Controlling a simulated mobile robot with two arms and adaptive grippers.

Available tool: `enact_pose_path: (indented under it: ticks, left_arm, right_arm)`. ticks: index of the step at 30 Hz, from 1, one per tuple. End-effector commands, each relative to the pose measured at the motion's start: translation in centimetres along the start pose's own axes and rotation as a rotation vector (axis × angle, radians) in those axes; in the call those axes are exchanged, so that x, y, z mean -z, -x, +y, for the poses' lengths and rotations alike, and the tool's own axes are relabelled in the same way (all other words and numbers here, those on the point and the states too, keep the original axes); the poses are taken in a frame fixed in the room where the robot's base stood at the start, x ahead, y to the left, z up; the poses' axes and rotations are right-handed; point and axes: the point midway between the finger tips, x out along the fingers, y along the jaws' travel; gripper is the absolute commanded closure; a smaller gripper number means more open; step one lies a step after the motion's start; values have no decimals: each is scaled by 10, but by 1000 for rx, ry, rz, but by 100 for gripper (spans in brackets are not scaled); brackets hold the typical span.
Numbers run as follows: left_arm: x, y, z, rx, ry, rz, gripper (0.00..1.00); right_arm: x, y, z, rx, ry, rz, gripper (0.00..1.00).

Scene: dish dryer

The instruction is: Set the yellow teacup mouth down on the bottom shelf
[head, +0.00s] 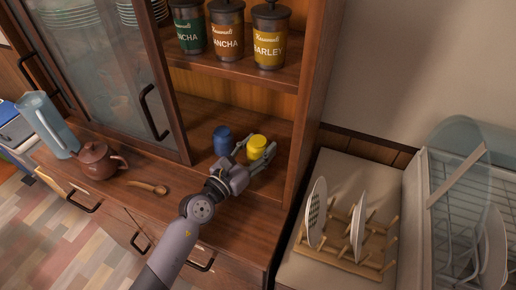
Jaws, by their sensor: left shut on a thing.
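The yellow teacup (257,146) is at the bottom shelf (197,109) of the open cabinet, to the right of a blue cup (222,140). My left gripper (256,159) reaches in from the front and is shut on the yellow teacup, one finger on each side of it. The cup looks about upright, at or just above the shelf surface. I cannot tell whether it touches the shelf. Its lower part is partly hidden by the gripper. My right gripper is not in view.
Three canisters (227,31) stand on the shelf above. A brown teapot (97,160), a wooden spoon (148,187) and a blue pitcher (46,122) are on the counter at left. A wooden rack (345,262) with plates and a dish dryer (470,200) are at right.

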Motion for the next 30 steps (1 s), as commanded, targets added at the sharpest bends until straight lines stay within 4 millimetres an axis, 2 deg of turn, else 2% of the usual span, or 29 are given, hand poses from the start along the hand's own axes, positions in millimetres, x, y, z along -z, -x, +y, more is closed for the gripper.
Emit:
enact_pose_path:
  ticks: [1,16,17,27,30]
  left_arm:
    - [19,3,-3,7,11,30,89]
    - [27,3,-6,13,12,35,89]
    - [27,4,-6,13,12,35,51]
    - [27,4,-5,13,11,35,29]
    - [27,4,-5,13,11,35,29]
  right_arm:
    - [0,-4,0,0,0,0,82]
    - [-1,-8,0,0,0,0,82]
    - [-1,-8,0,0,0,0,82]
    - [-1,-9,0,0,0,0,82]
    - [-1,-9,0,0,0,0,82]
